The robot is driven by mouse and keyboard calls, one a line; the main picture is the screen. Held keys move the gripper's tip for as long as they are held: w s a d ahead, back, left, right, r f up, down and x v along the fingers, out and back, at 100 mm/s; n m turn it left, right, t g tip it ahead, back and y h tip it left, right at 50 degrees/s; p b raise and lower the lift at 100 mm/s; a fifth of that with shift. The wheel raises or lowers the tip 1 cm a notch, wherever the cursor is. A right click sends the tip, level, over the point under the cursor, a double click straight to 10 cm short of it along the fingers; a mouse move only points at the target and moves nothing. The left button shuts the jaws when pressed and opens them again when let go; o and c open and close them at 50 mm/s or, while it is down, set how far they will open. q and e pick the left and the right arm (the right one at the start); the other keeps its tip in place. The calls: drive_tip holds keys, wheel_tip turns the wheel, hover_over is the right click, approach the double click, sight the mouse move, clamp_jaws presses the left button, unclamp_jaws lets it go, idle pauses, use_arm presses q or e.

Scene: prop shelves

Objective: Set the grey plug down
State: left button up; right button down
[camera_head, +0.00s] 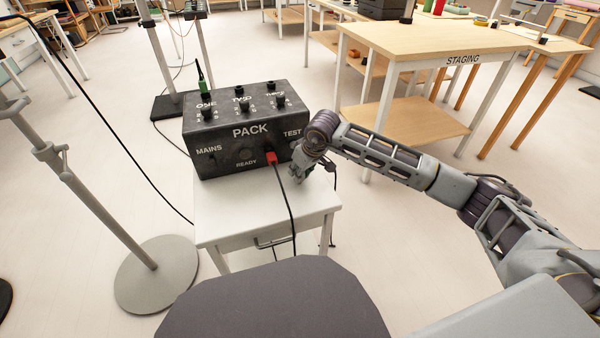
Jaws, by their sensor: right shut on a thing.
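My right gripper (296,175) is low at the right end of the black box marked PACK (226,133), close to its front face below the TEST label. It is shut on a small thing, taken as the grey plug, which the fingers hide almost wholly. A thin dark cable (333,200) hangs beside the gripper, past the table's right edge. I cannot tell whether the plug touches the box or the table. A red plug (271,158) is in the box's front, with a black cable running down. My left gripper is out of view.
The box stands on a small white table (265,222) with a bare front strip. A green plug (204,86) is in the box's top. A grey stand (150,262) is at left. A wooden table marked STAGING (430,45) is at back right.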

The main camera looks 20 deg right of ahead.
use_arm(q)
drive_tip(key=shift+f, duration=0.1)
use_arm(e)
drive_tip(key=shift+f, duration=0.1)
drive_tip(key=c, duration=1.3)
unclamp_jaws()
drive_tip(key=shift+o, duration=0.2)
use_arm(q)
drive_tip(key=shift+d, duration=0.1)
use_arm(e)
drive_tip(key=shift+r, duration=0.2)
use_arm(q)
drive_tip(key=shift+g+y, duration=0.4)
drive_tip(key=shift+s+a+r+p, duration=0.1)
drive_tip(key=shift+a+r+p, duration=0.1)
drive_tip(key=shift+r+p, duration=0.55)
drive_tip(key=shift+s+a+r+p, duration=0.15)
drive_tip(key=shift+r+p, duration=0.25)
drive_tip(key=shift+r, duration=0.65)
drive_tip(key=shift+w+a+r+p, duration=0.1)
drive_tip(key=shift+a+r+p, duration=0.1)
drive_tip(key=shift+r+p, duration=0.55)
use_arm(e)
drive_tip(key=v, duration=1.2)
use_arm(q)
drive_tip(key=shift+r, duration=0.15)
use_arm(e)
drive_tip(key=shift+d+f, duration=0.1)
